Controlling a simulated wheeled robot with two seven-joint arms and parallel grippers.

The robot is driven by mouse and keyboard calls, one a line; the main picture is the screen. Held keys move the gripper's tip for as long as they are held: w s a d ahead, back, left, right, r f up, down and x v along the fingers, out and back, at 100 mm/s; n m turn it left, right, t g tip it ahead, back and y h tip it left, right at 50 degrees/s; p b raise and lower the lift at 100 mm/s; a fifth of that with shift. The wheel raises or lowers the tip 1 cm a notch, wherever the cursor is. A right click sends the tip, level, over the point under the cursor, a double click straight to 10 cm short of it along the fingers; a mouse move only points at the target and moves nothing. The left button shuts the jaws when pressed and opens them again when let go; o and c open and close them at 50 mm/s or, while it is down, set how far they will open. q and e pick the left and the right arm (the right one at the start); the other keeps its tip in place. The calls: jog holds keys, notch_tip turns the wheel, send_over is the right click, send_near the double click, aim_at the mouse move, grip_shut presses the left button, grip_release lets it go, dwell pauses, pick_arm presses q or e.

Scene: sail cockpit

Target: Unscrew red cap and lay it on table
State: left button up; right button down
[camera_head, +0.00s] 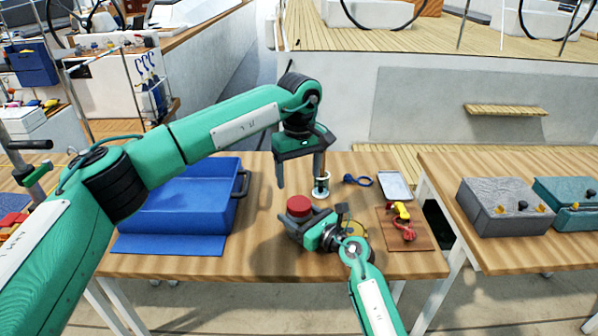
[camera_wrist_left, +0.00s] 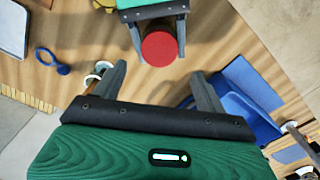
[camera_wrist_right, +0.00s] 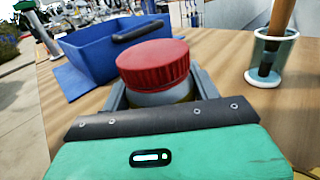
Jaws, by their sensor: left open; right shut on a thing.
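The red cap (camera_head: 298,205) sits on top of a jar (camera_wrist_right: 160,97), seen close up in the right wrist view, where the cap (camera_wrist_right: 153,62) is ribbed and upright. My right gripper (camera_head: 300,222) is shut on the jar below the cap, low over the wooden table (camera_head: 270,258). My left gripper (camera_head: 300,181) is open and empty, above and behind the jar. In the left wrist view the cap (camera_wrist_left: 159,48) lies beyond the left fingers, not between them. Most of the jar's body is hidden by the right gripper.
A blue bin (camera_head: 180,205) with a handle fills the table's left. A clear cup (camera_head: 321,187) holding a wooden handle stands just behind the jar. A blue looped item (camera_head: 357,181), a pale tray (camera_head: 394,186) and a board (camera_head: 415,235) with red and yellow parts lie right.

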aim_at(299, 203)
pick_arm(q)
jog(key=m, duration=0.4)
jog(key=shift+m, duration=0.4)
jog(key=m, duration=0.4)
jog(key=shift+m, duration=0.3)
jog(key=shift+f, duration=4)
jog(key=c, duration=1)
